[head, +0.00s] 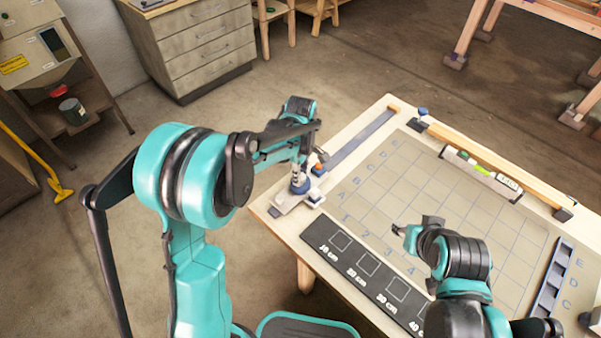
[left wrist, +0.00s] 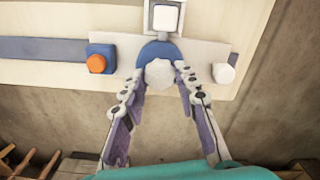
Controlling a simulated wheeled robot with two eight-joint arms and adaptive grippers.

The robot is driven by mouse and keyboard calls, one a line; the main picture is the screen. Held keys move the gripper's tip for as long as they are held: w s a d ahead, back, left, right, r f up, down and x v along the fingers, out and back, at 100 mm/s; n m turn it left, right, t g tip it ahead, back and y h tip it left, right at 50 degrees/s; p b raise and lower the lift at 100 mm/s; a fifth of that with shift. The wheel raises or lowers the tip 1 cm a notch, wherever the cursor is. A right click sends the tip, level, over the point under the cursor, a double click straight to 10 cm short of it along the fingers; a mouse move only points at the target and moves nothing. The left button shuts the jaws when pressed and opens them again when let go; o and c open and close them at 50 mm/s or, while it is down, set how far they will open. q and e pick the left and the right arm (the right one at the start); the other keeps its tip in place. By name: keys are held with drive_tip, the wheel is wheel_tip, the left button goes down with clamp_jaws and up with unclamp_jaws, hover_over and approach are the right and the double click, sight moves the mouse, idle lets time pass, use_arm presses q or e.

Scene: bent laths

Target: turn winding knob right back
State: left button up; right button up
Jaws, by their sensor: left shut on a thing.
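A white lobed knob (left wrist: 160,74) sits on a round blue base (left wrist: 158,50) on a pale plate at the table's edge. My left gripper (left wrist: 160,80) is shut on this knob, with one finger on each side of it. In the head view my left gripper (head: 300,172) reaches down onto the fixture (head: 296,200) at the table's left corner. The knob is mostly hidden there. My right gripper (head: 417,229) is above the gridded board, away from the fixture. Its finger opening is unclear.
An orange button (left wrist: 96,63) on a blue block and a white round knob (left wrist: 223,73) flank the held knob. The gridded board (head: 440,190) looks clear. A black strip with marked squares (head: 365,275) lies along the near edge, and a compartmented tray (head: 549,280) at right.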

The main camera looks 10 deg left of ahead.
use_arm(q)
drive_tip(key=shift+n, duration=1.2)
drive_tip(key=o, duration=1.2)
drive_tip(key=shift+c, duration=0.2)
wheel_tip(320, 180, up, 12)
drive_tip(key=shift+s, duration=0.1)
